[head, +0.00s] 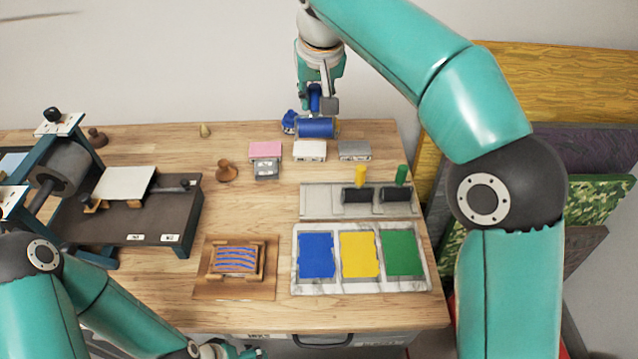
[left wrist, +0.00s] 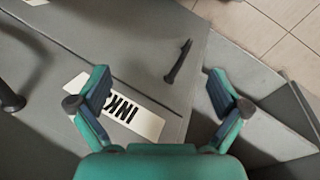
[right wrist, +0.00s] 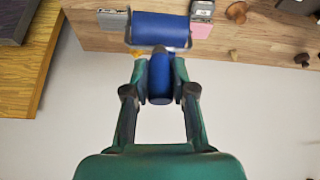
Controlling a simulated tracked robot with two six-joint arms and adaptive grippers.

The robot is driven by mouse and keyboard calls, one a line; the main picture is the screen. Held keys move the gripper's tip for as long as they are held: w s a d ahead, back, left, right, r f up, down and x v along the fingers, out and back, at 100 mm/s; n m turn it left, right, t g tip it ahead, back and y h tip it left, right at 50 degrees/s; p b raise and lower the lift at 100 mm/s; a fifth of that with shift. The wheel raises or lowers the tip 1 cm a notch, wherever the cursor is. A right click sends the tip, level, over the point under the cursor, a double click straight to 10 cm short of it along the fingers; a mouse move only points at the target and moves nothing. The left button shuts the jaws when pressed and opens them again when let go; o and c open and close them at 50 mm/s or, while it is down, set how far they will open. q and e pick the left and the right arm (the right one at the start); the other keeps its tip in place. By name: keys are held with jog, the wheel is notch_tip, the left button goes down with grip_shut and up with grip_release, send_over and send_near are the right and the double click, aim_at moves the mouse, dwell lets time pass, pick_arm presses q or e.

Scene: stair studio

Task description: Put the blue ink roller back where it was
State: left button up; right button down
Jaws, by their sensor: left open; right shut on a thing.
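The blue ink roller (head: 316,127) is held above the far edge of the wooden table, its blue drum lying crosswise. My right gripper (head: 318,103) is shut on its blue handle. In the right wrist view, the roller (right wrist: 160,28) shows with its handle between the fingers (right wrist: 160,78). A grey roller rack (head: 320,203) holds two dark rollers, one with a yellow handle (head: 360,176) and one with a green handle (head: 401,175). The left part of the rack is bare. My left gripper (left wrist: 158,103) is open and empty, over a grey surface with an INK label (left wrist: 120,110).
An ink slab (head: 296,285) with blue, yellow and green patches lies in front of the rack. A carved block (head: 237,260) sits left of it. A press (head: 130,222) stands at the left. Small pads (head: 309,151) and a wooden stamp (head: 227,171) lie behind the rack.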

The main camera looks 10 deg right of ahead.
notch_tip(320, 180, down, 20)
jog(key=b, duration=0.1)
jog(key=shift+s+d+r+b, duration=0.15)
jog(key=shift+d+r+b, duration=0.1)
jog(key=shift+b, duration=0.05)
jog(key=shift+f, duration=0.1)
jog(key=shift+f+b, duration=0.4)
jog(key=shift+b, duration=0.15)
jog(key=c, duration=1)
grip_release()
jog(key=shift+r, duration=0.1)
jog(key=shift+o, duration=0.2)
